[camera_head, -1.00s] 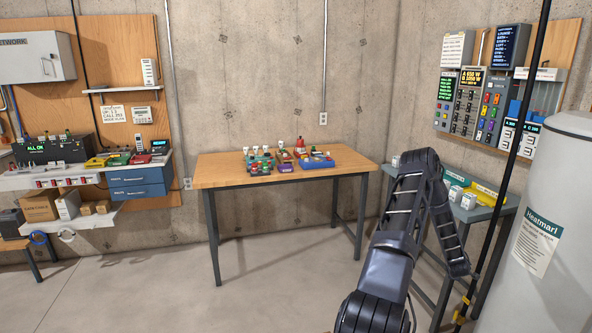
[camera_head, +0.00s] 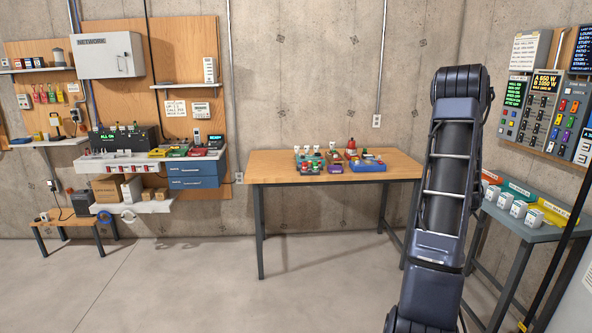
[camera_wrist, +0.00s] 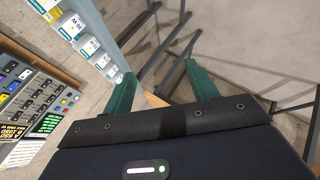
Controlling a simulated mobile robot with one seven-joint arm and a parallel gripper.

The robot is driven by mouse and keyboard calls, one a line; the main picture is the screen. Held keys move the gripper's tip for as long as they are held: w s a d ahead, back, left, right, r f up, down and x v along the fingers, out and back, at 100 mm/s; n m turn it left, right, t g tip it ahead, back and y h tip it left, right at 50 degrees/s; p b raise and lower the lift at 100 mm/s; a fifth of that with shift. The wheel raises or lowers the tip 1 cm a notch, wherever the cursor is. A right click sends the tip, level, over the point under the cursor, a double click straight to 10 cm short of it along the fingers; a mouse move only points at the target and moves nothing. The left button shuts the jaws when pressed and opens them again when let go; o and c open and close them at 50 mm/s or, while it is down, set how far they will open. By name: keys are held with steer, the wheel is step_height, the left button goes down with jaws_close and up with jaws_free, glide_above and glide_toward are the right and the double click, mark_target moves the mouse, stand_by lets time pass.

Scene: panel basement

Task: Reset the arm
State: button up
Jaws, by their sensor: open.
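My arm (camera_head: 446,190) stands upright on the right side of the head view, folded, in front of the gap between the wooden table and the grey side table. My gripper is hidden in the head view. In the wrist view my gripper (camera_wrist: 160,92) shows two green fingers spread apart, with nothing between them. Beyond the fingers are the bare wall, table legs and a bit of wooden tabletop.
A wooden table (camera_head: 268,170) with several small coloured switch boxes stands at the wall. A grey side table (camera_head: 520,232) with white blocks is at the right, under a switch panel (camera_head: 546,112). A shelf bench (camera_head: 80,163) is at the left. The floor (camera_head: 200,285) in front is clear.

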steer(key=s+a+r+m+y, duration=0.1)
steer(key=s+a+r, duration=0.1)
steer(key=a+r, duration=0.6)
steer(key=s+a+r+m+y, duration=0.15)
steer(key=a+r, duration=0.35)
steer(key=a, duration=0.6)
steer(key=s+a+r+y, duration=0.1)
steer(key=s+a+r, duration=0.2)
steer(key=a+r, duration=0.5)
steer(key=s+a+r+g+y, duration=0.1)
steer(key=s+a+r+y, duration=0.1)
steer(key=s+a, duration=2.2)
steer(key=shift+s+r+m+g+y, duration=0.2)
steer(key=shift+s+m+g+y, duration=0.15)
steer(key=shift+m+g+y, duration=0.15)
steer(key=shift+a, duration=0.1)
